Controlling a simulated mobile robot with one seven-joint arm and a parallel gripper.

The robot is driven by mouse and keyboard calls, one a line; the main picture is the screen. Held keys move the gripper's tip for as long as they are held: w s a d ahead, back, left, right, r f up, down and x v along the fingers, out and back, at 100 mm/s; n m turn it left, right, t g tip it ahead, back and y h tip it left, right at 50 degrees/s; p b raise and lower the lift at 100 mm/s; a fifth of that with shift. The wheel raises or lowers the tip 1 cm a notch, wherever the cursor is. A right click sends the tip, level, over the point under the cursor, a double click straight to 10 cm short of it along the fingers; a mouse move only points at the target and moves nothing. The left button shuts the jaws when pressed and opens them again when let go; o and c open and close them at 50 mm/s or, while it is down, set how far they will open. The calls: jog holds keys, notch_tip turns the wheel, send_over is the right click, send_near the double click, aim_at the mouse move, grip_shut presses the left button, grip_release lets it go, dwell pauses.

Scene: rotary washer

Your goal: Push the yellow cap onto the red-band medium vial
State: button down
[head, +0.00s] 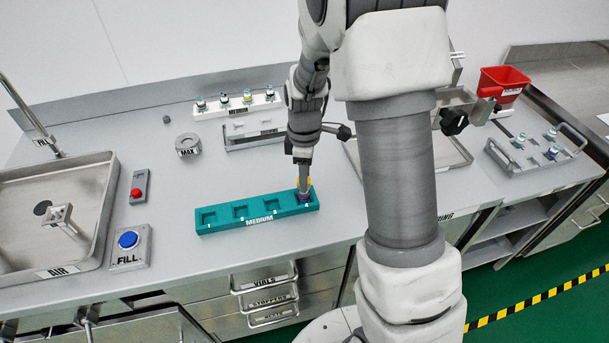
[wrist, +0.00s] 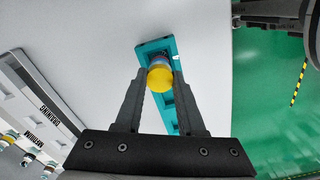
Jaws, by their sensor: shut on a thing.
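My gripper (head: 303,182) points down over the right-end compartment of the teal MEDIUM rack (head: 228,225). Its fingers are shut on the yellow cap (wrist: 160,78), one on each side, as the wrist view shows. The vial (wrist: 159,60) shows as a pale bluish piece just past the cap, in the rack's end compartment. The other rack compartments look empty.
A white rack with several capped vials (head: 237,105) stands at the back. A grey MAX holder (head: 187,145), a red button (head: 137,192) and a blue FILL button (head: 129,240) are to the left. The counter around the teal rack is clear.

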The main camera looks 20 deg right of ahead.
jog(key=shift+c, duration=2.2)
grip_release()
notch_tip(320, 180, up, 18)
jog(key=p, duration=0.1)
jog(key=s+r+m+t, duration=0.2)
jog(key=s+m, duration=0.4)
jog(key=s, duration=0.4)
jog(key=s+r+m+t, duration=0.3)
jog(key=s+m, duration=0.4)
jog(key=s, duration=0.3)
jog(key=shift+s+r+m+t, duration=0.2)
jog(key=shift+r+m+t, duration=0.1)
jog(key=shift+r, duration=0.1)
